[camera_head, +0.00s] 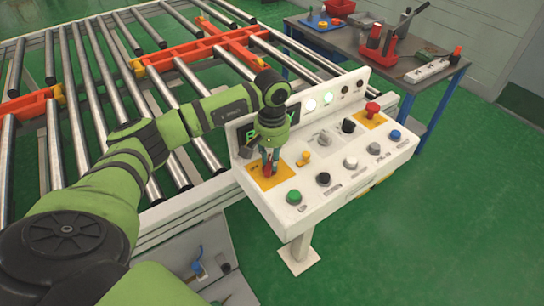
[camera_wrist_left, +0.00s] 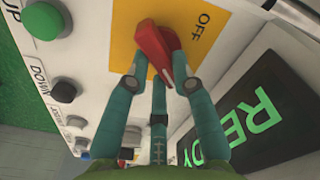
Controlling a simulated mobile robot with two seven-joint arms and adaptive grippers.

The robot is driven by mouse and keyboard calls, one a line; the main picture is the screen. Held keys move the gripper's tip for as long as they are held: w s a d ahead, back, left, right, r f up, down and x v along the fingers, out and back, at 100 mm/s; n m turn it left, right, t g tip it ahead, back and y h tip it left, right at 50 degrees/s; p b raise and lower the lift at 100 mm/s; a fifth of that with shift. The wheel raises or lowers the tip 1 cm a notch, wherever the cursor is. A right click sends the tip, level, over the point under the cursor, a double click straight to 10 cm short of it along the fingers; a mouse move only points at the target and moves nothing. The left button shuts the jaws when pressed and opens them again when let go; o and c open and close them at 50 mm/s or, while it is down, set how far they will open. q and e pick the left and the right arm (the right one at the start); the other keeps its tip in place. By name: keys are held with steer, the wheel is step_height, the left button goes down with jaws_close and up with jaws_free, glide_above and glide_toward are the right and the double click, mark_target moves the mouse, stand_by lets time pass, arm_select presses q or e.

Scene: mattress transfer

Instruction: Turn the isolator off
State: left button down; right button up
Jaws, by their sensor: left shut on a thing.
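The isolator is a red rotary handle (camera_wrist_left: 155,48) on a yellow plate (camera_wrist_left: 117,20) in the left wrist view. The word OFF is printed on the plate beside the handle. In the head view the yellow plate (camera_head: 256,168) is at the left end of the white control panel (camera_head: 325,197), and the handle is mostly hidden by my fingers. My left gripper (camera_head: 268,168) points down onto it. In the left wrist view my left gripper (camera_wrist_left: 163,80) is shut on the red handle, one fingertip on each side. My right gripper is not in view.
The panel carries a green button (camera_head: 294,197), a red emergency button (camera_head: 372,109), several knobs and a lit READY display (camera_wrist_left: 237,123). A roller conveyor (camera_head: 110,70) lies behind and left. A blue tool table (camera_head: 345,40) stands behind right. Green floor at right is clear.

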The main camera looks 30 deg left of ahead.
arm_select(q)
steer(key=n+b, duration=0.3)
steer(key=shift+a+f, duration=0.15)
steer(key=shift+f, duration=0.05)
steer(key=n+b, duration=0.2)
steer(key=n, duration=0.2)
steer(key=shift+a+n+b, duration=0.15)
steer(key=shift+n+b, duration=0.25)
steer(key=n+b, duration=0.1)
steer(key=n, duration=0.1)
steer(key=n+b, duration=0.1)
steer(key=n, duration=0.2)
steer(key=shift+s+a+r, duration=0.1)
steer(key=shift+s+a, duration=0.05)
steer(key=shift+s+a+r+n+b, duration=0.1)
steer(key=shift+n+b, duration=0.2)
steer(key=shift+n, duration=0.95)
steer(key=shift+s+n+b, duration=0.1)
steer(key=shift+n+b, duration=0.2)
steer(key=shift+n, duration=0.95)
steer(key=c, duration=1)
jaws_free()
steer(key=shift+c, duration=0.2)
